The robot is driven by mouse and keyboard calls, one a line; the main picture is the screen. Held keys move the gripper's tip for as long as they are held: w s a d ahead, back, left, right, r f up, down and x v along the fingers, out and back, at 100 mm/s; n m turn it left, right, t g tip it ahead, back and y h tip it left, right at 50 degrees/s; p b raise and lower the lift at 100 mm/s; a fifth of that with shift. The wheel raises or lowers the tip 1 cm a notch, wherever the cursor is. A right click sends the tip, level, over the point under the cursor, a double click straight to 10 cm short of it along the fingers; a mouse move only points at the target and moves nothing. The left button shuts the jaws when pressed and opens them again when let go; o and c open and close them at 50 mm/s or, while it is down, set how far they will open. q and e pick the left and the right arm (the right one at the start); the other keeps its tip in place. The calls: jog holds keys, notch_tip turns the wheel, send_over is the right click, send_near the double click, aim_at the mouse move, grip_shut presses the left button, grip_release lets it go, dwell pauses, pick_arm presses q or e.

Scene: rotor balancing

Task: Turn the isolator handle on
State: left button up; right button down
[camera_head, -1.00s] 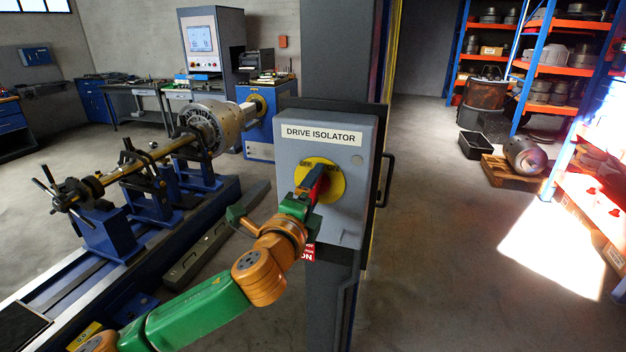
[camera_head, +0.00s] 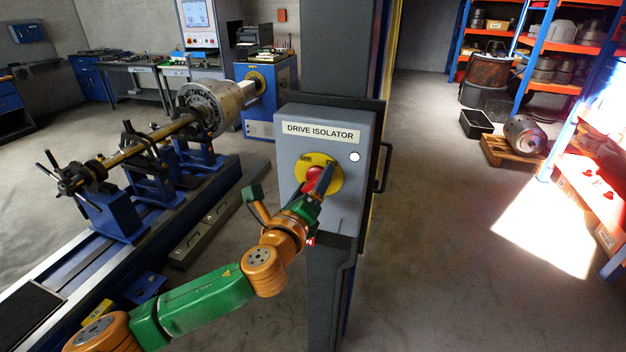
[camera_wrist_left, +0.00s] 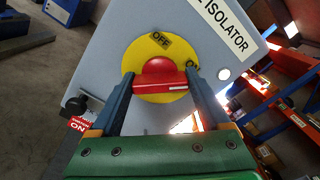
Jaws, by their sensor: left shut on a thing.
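The grey drive isolator box (camera_head: 293,155) is fixed to a dark post. On its front is a yellow disc (camera_head: 337,184) with a red handle (camera_head: 313,176). My left gripper (camera_head: 318,188) is shut on the handle and partly hides it in the head view. In the left wrist view the red handle (camera_wrist_left: 158,68) lies across between the two fingers of my left gripper (camera_wrist_left: 160,82). The OFF label (camera_wrist_left: 160,40) is above it and the ON label (camera_wrist_left: 192,65) is to its upper right. A round lamp (camera_head: 355,157) glows white. My right gripper is out of view.
A rotor (camera_head: 205,108) rests on blue stands along a machine bed at the left. A red tag (camera_head: 310,241) hangs below the box; a dark bracket (camera_head: 386,168) sticks out on its right. Open floor and orange shelves (camera_head: 560,88) are at the right.

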aim_at(312, 187)
pick_arm(q)
jog(key=shift+f, duration=0.15)
dwell(0.3)
jog(key=o, duration=1.2)
jog(key=b+v, duration=0.2)
jog(key=v, duration=0.4)
jog(key=shift+s, duration=0.3)
jog(key=shift+s+a, duration=0.1)
jog(key=shift+s, duration=0.15)
